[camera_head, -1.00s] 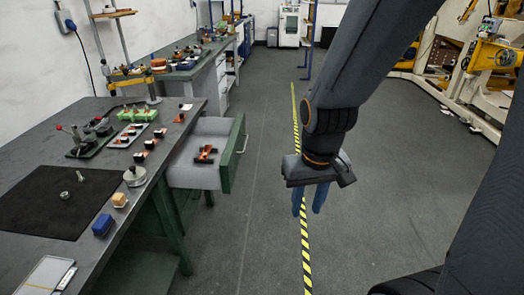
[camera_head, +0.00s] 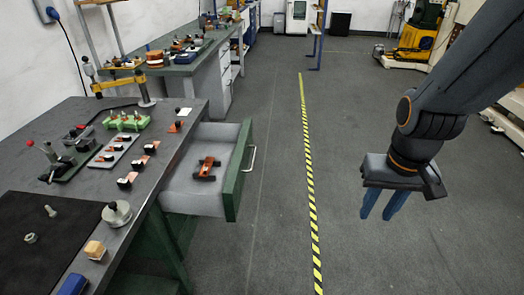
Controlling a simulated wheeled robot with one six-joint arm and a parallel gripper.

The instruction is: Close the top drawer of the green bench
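The green bench (camera_head: 167,236) has a dark grey top and stands at the left. Its top drawer (camera_head: 237,172) is pulled out to the right, with a green front, pale grey inner walls and a metal handle (camera_head: 252,158) on the outer face. An orange and black part (camera_head: 206,169) lies inside the drawer. My gripper (camera_head: 383,215) hangs over the floor, well to the right of the drawer and touching nothing. Its two blue fingers point down, with only a narrow gap visible between them; how far they are apart is unclear.
The bench top carries a green block with pegs (camera_head: 127,121), a grey tray (camera_head: 113,151), a metal weight (camera_head: 117,214) and a dark mat (camera_head: 35,240). A yellow-black floor stripe (camera_head: 309,190) runs between drawer and gripper. The floor there is clear.

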